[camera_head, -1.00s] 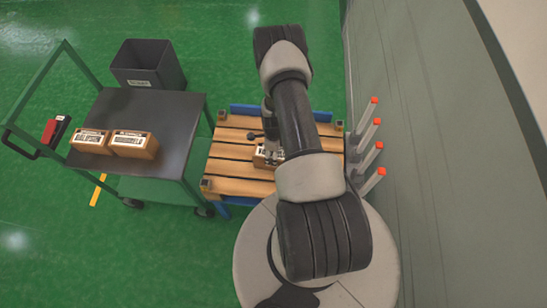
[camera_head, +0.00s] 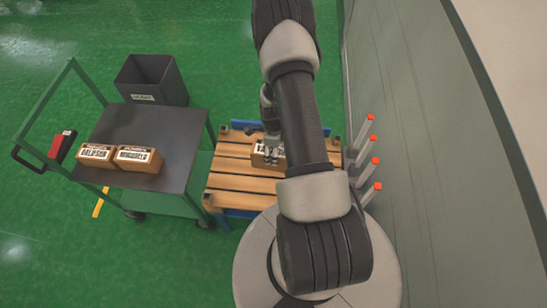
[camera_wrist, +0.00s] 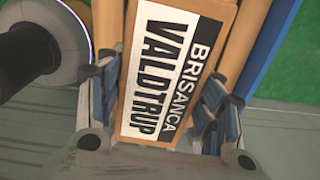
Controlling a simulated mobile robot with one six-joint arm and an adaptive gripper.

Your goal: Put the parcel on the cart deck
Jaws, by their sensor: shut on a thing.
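The parcel (camera_wrist: 165,75) is a brown box with a black and white label reading "BRISANCA VALDTRUP". It shows in the head view (camera_head: 262,157) over the slatted wooden platform, partly hidden by my arm. My gripper (camera_head: 272,158) is shut on it; in the wrist view the fingers (camera_wrist: 165,100) press on its two sides. I cannot tell whether the parcel still touches the slats. The cart deck (camera_head: 165,125) is dark grey, on a green-framed cart left of the platform. Two brown boxes, one left (camera_head: 97,155) and one right (camera_head: 139,158), sit side by side at the deck's front left.
The slatted platform (camera_head: 230,182) stands on a blue base beside the cart. A dark bin (camera_head: 150,80) stands behind the cart. A red and black item (camera_head: 62,145) hangs by the cart handle. Orange-tipped posts (camera_head: 365,162) line the right. The deck's right part is bare.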

